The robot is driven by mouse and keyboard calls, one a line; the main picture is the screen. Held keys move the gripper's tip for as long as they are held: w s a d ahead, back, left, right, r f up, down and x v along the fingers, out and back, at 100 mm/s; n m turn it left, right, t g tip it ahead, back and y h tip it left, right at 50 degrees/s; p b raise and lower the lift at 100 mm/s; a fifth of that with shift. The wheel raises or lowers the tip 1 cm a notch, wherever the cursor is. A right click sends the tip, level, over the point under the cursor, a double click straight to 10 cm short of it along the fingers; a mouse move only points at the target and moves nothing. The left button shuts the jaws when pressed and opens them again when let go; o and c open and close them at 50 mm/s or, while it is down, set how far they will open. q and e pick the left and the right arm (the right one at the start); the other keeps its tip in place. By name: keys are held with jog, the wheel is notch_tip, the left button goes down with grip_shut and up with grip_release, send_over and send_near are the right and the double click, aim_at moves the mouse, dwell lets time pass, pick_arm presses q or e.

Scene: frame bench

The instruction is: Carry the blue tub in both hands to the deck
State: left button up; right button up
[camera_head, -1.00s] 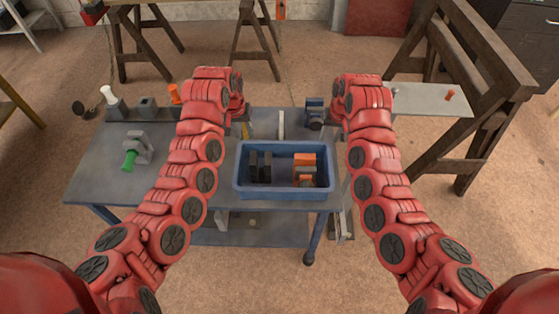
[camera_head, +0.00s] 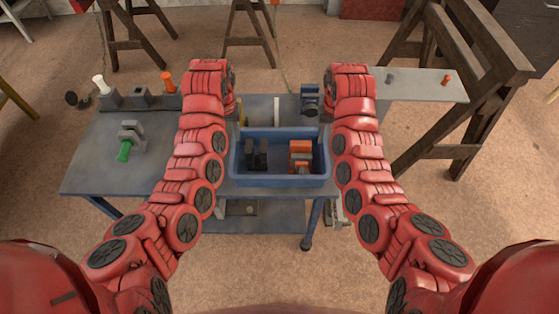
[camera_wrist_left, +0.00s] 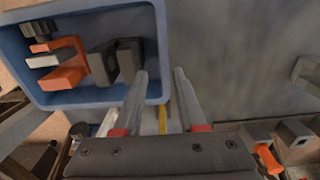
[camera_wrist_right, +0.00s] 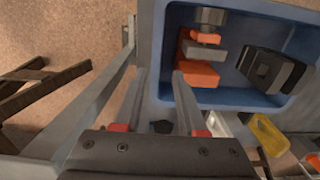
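The blue tub (camera_head: 279,181) stands on the grey bench top with dark blocks and orange and grey parts inside. My left gripper (camera_wrist_left: 160,73) is open at one end wall of the tub, which lies between its fingers in the left wrist view. My right gripper (camera_wrist_right: 158,72) is open at the opposite end wall, which lies between its fingers in the right wrist view. Contact cannot be told. In the head view my arms hide both sets of fingers. A pale grey raised board (camera_head: 420,88), possibly the deck, is at the right with an orange peg and a dark peg.
The bench's left part (camera_head: 95,165) holds a grey clamp with a green handle (camera_head: 124,150), and holders with white and orange handles stand behind. A dark blue device (camera_head: 310,100) is behind the tub. A wooden trestle (camera_head: 455,150) stands at the right.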

aim_at(236, 157)
pick_arm(q)
notch_tip(236, 157, down, 12)
jog(key=shift+f, duration=0.25)
pick_arm(e)
notch_tip(236, 157, down, 12)
jog(key=shift+f, duration=0.2)
pick_arm(q)
grip_shut()
pick_arm(e)
grip_shut()
pick_arm(q)
jog(key=shift+r, duration=0.1)
dwell(0.6)
